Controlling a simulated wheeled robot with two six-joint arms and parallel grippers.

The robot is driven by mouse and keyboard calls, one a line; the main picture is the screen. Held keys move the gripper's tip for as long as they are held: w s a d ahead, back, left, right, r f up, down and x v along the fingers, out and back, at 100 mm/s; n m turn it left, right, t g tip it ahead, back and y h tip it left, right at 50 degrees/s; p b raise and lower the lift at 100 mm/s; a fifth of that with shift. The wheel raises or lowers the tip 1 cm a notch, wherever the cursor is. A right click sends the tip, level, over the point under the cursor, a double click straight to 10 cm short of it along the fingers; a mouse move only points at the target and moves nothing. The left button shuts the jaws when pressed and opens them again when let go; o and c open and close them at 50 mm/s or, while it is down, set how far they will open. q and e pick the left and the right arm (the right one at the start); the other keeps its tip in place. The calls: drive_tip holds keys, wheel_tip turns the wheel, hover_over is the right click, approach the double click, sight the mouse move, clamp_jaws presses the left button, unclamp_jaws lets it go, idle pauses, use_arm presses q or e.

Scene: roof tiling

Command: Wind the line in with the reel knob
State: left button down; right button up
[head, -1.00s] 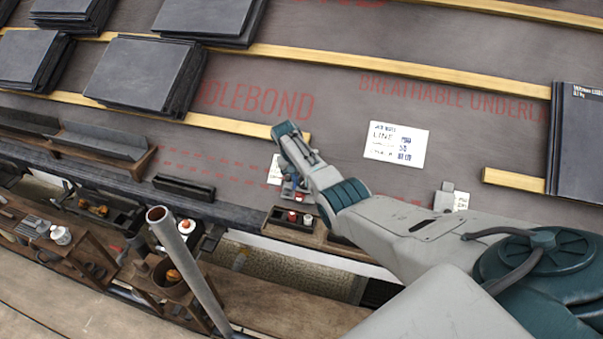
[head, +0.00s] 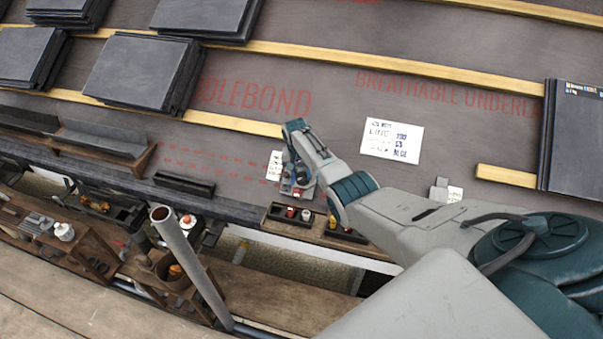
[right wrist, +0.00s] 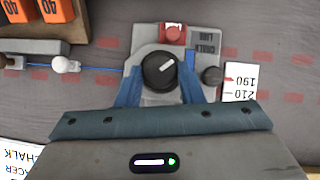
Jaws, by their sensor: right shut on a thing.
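The grey chalk-line reel (right wrist: 205,50) lies on the dark underlay, with a red part (right wrist: 173,33) at its top in the right wrist view. Its round black reel knob (right wrist: 159,71) carries a white mark. My right gripper (right wrist: 160,80) has its blue fingers on both sides of the knob and is shut on it. A blue line (right wrist: 105,68) runs left from the reel to a white ball-shaped piece (right wrist: 66,65). In the head view my right gripper (head: 297,188) mostly hides the reel. My left gripper is out of view.
Beside the reel are a white number card (right wrist: 240,82) and orange blocks (right wrist: 57,10) in a wooden box. In the head view slate stacks (head: 145,72) lie at upper left and a slate pile (head: 577,140) at right. A grey pole (head: 185,260) rises in front.

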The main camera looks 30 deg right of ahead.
sight(302, 175)
drive_tip(key=o, duration=1)
drive_tip(key=shift+c, duration=0.2)
drive_tip(key=shift+r, duration=0.1)
drive_tip(key=shift+w+r, duration=0.1)
drive_tip(key=shift+r, duration=0.2)
wheel_tip(302, 175, up, 3)
drive_tip(key=shift+a+f+p, duration=0.1)
drive_tip(key=shift+p, duration=0.45)
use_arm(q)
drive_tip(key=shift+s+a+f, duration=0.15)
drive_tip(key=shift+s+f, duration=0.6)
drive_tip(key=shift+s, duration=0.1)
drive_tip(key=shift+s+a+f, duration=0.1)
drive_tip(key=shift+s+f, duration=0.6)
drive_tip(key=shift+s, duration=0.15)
use_arm(e)
wheel_tip(302, 175, up, 7)
drive_tip(key=shift+a, duration=0.4)
drive_tip(key=shift+w, duration=0.1)
